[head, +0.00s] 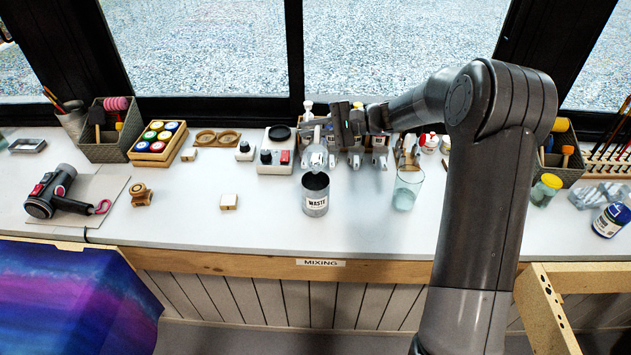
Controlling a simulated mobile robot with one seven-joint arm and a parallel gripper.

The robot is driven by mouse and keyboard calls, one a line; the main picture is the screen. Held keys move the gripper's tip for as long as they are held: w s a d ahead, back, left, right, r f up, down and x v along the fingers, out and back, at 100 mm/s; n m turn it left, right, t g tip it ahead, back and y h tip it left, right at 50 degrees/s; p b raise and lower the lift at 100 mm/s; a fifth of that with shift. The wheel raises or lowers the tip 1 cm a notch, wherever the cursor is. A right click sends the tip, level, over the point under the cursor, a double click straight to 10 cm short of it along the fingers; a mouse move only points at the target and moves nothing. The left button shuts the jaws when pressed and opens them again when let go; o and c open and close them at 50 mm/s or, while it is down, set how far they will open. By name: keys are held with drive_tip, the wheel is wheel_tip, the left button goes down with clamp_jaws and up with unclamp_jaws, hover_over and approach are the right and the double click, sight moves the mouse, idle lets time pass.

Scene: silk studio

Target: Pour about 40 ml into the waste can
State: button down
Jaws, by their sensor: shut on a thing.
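The waste can (315,203) is a grey metal can with a white "WASTE" label, upright on the white bench, its dark open mouth facing up. My gripper (322,138) is above and just behind it, reaching in from the right. It is shut on a small clear-and-pale vessel (315,160), which appears tilted with its lower end over the can's mouth. The fingers partly hide the vessel. Its contents, and whether liquid is flowing, are too small to tell.
A clear glass (406,190) stands right of the can. Behind are a scale (275,158) and several small bottles, partly hidden by my arm. The bench (260,235) in front of the can is clear.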

drive_tip(key=shift+s+r+n, duration=0.3)
drive_tip(key=shift+r+n, duration=0.05)
drive_tip(key=shift+n, duration=0.05)
drive_tip(key=shift+s+r, duration=0.2)
drive_tip(key=shift+w+n+t+p, duration=0.3)
drive_tip(key=shift+w+n+p, duration=0.1)
drive_tip(key=shift+w, duration=0.55)
drive_tip(key=shift+w, duration=0.1)
idle(0.7)
drive_tip(key=shift+f+n+p, duration=0.15)
drive_tip(key=shift+n+p, duration=0.2)
drive_tip(key=shift+n, duration=0.15)
idle(0.7)
